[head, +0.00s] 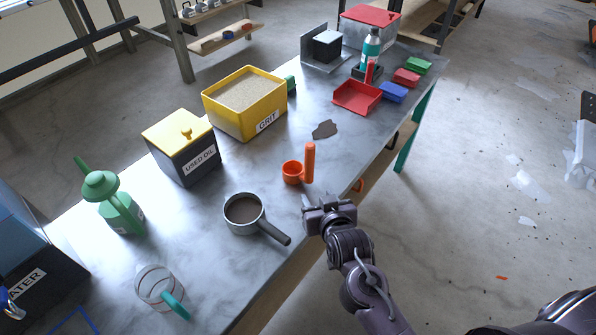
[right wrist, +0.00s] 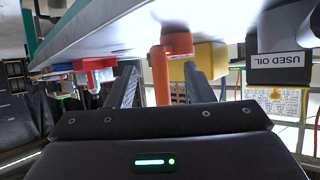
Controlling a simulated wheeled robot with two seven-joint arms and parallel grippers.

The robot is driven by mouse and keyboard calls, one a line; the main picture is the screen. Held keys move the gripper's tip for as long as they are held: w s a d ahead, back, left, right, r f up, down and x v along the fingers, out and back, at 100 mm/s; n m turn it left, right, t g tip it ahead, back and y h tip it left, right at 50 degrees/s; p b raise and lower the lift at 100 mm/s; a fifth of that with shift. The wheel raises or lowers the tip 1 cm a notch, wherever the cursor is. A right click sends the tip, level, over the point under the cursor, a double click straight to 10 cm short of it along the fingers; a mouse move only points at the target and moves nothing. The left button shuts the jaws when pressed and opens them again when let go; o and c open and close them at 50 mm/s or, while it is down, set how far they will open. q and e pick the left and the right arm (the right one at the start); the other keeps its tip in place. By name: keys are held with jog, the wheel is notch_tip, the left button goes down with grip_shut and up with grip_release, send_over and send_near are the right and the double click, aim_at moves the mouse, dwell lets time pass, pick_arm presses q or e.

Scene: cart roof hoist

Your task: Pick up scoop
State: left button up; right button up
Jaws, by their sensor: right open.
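The orange scoop (head: 292,172) stands on the grey bench top with its round cup at the left and its handle (head: 309,163) sticking up. My right gripper (head: 325,200) is at the bench's front edge, a little nearer than the scoop, and is open and empty. In the right wrist view, which looks upside down, the orange scoop handle (right wrist: 160,76) shows between the two dark fingers (right wrist: 161,88), beyond them. I cannot tell how far the fingertips are from it. My left gripper is not clearly in view.
A pot of dark stuff (head: 243,213) with a grey handle stands left of the gripper. The yellow grit bin (head: 222,112) and used oil box (head: 180,160) stand behind. A red tray (head: 357,96) lies farther right.

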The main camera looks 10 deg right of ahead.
aim_at(310, 163)
jog(key=w+r+t, duration=0.1)
jog(key=t, duration=0.1)
jog(key=w+r+t+h, duration=0.1)
jog(key=w, duration=0.1)
jog(key=shift+w+r+m+t, duration=0.3)
jog(key=shift+m+t, duration=0.1)
jog(key=shift+w+a+r+t+h, duration=0.1)
jog(key=shift+w+r+t+h, duration=0.25)
jog(key=shift+r+t+h, duration=0.2)
jog(key=shift+w+r, duration=0.1)
jog(key=shift+w, duration=0.25)
jog(key=w, duration=0.2)
jog(key=w+p, duration=0.1)
jog(key=w, duration=0.3)
jog(key=shift+w+d+p, duration=0.2)
jog(key=shift+d+p, duration=0.2)
jog(key=shift+w, duration=0.3)
pick_arm(q)
jog(key=shift+r, duration=0.85)
jog(key=shift+w, duration=0.1)
pick_arm(e)
grip_shut()
